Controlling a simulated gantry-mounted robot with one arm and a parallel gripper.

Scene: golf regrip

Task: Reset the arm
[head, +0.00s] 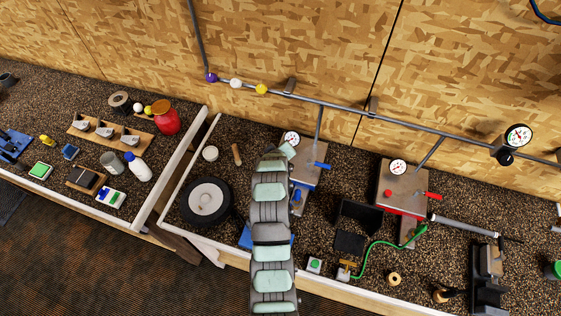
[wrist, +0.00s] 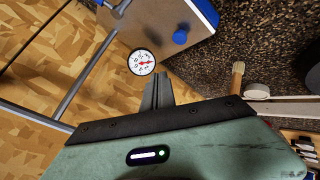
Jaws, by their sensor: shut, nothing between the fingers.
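My arm (head: 270,220) rises from the bottom of the head view and reaches over the bench toward the back wall. My gripper (wrist: 157,92) shows in the wrist view with its fingers together and nothing between them. In the head view the fingers are hidden by the arm. In the wrist view the fingertips appear just below a round pressure gauge (wrist: 142,62); I cannot tell how far apart they are. The gauge also shows in the head view (head: 291,138), beside the top of my arm, by a grey box with a blue lever (head: 321,166).
A second grey box (head: 402,185) with a red lever stands to the right. A metal pipe (head: 340,106) runs along the wall. A wheel (head: 206,201) lies left of my arm. A white divider (head: 180,165) edges the bench section. A green hose (head: 385,245) lies at right.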

